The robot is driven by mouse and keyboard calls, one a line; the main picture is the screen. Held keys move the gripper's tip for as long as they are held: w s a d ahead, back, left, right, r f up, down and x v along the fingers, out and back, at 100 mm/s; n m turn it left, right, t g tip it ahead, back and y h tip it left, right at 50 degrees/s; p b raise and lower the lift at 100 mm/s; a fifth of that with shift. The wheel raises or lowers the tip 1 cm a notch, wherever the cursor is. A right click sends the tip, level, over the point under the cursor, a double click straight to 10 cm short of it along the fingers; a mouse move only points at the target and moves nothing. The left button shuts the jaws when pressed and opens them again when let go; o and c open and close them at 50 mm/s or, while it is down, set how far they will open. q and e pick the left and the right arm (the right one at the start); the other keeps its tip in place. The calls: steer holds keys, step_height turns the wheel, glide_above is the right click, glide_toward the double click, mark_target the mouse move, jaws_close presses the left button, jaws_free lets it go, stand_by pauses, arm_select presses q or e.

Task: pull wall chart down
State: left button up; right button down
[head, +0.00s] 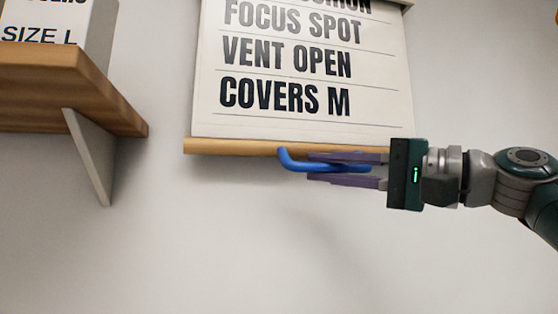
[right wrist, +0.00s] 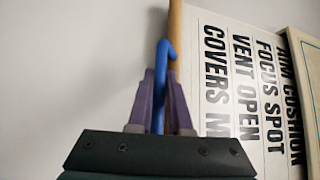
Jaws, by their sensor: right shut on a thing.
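The wall chart (head: 375,100) hangs on the wall, a pale sheet with bold dark lettering and a wooden bar (head: 230,146) along its bottom edge. A blue handle (head: 290,160) sits at that bar. My right gripper (head: 312,167) comes in from the right and is shut on the blue handle, its purple fingers on either side of it. The right wrist view also shows the blue handle (right wrist: 161,60) between the fingers, with the bar (right wrist: 175,40) and the chart (right wrist: 215,80) beyond. My left gripper is not in view.
A wooden shelf (head: 60,85) on a pale bracket (head: 92,155) juts from the wall at the left. A box (head: 95,30) marked "SIZE L" stands on it. The wall (head: 230,240) below the chart is bare.

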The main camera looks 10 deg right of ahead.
arm_select(q)
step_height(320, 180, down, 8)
steer(key=b, duration=0.5)
steer(key=shift+b, duration=0.4)
arm_select(e)
step_height(320, 180, down, 9)
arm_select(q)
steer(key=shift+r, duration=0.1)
arm_select(e)
steer(key=shift+r, duration=0.1)
steer(key=c, duration=0.8)
jaws_free()
steer(key=shift+c, duration=0.2)
arm_select(q)
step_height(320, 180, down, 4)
steer(key=b, duration=0.3)
steer(key=shift+b, duration=0.4)
arm_select(e)
steer(key=v, duration=1)
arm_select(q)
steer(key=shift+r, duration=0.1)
